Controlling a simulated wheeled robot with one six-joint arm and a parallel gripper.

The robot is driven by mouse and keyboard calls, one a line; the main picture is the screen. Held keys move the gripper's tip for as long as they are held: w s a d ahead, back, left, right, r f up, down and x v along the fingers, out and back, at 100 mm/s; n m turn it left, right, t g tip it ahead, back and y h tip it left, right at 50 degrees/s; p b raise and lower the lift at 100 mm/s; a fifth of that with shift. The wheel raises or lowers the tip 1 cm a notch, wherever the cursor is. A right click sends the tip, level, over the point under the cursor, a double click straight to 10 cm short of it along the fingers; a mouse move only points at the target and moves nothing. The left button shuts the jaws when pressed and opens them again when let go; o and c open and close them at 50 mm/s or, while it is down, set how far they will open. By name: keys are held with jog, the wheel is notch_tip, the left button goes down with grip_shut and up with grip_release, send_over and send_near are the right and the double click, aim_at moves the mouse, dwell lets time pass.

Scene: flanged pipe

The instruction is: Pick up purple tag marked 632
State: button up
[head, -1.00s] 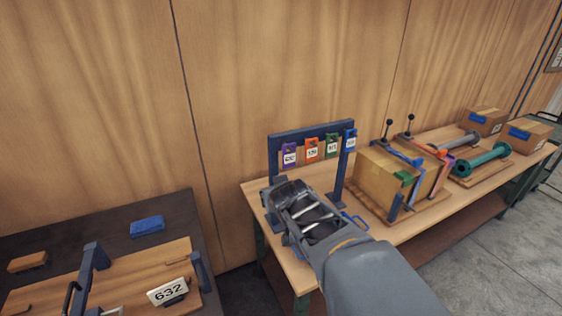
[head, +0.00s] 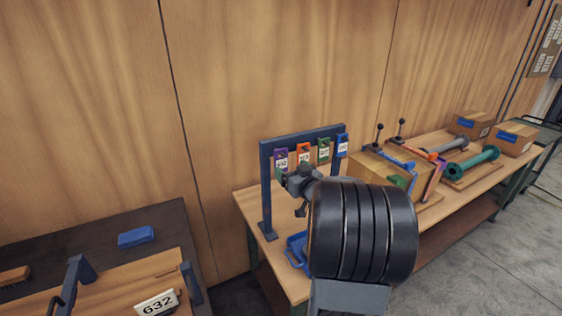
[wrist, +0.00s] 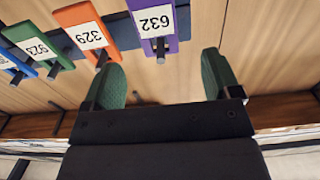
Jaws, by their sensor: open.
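The purple tag marked 632 (head: 281,158) hangs at the left end of a blue rack (head: 266,190) in the head view. In the wrist view the purple tag (wrist: 155,22) hangs at the top, with a dark peg at its end. My gripper (head: 290,179) is close in front of the tag, partly covering its lower part in the head view. In the wrist view my gripper (wrist: 162,82) is open, with two green finger pads apart and nothing between them. The tag lies beyond the fingertips, roughly in line with the gap.
Beside the purple tag hang an orange tag (head: 303,153), a green tag (head: 323,150) and a blue tag (head: 342,145). A blue tray (head: 297,250) lies on the bench below. A clamped cardboard box (head: 372,172) stands to the right. A wooden wall is behind the rack.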

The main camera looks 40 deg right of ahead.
aim_at(282, 159)
jog(key=shift+w+d+p, duration=0.2)
jog(key=shift+w+p, duration=0.25)
jog(key=shift+w, duration=0.85)
jog(key=shift+w+d+p, duration=0.25)
jog(key=shift+w+p, duration=0.15)
jog(key=shift+w, duration=0.95)
jog(key=shift+w+d+p, duration=0.2)
jog(key=shift+w+p, duration=0.25)
jog(key=shift+w, duration=0.85)
jog(key=shift+f, duration=0.1)
jog(key=c, duration=1)
jog(key=shift+b, duration=0.3)
